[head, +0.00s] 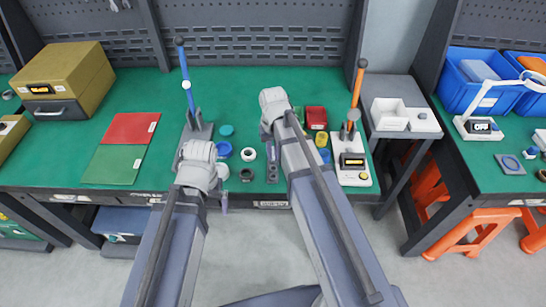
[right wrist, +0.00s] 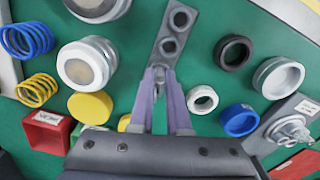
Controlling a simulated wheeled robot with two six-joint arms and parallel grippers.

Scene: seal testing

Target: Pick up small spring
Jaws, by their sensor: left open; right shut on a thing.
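What lies between the fingertips is too hidden to tell. The plate also shows in the head view (head: 272,172). A blue coil spring (right wrist: 27,40) and a yellow coil spring (right wrist: 37,90) lie at the left of the right wrist view, apart from the fingers. My left gripper (head: 224,200) is open at the bench's front edge.
Around the right gripper lie a white ring (right wrist: 202,99), a blue cap (right wrist: 240,120), a black ring (right wrist: 235,52), a yellow disc (right wrist: 90,107) and a red box (right wrist: 47,131). Red (head: 132,128) and green (head: 113,164) mats lie at the left.

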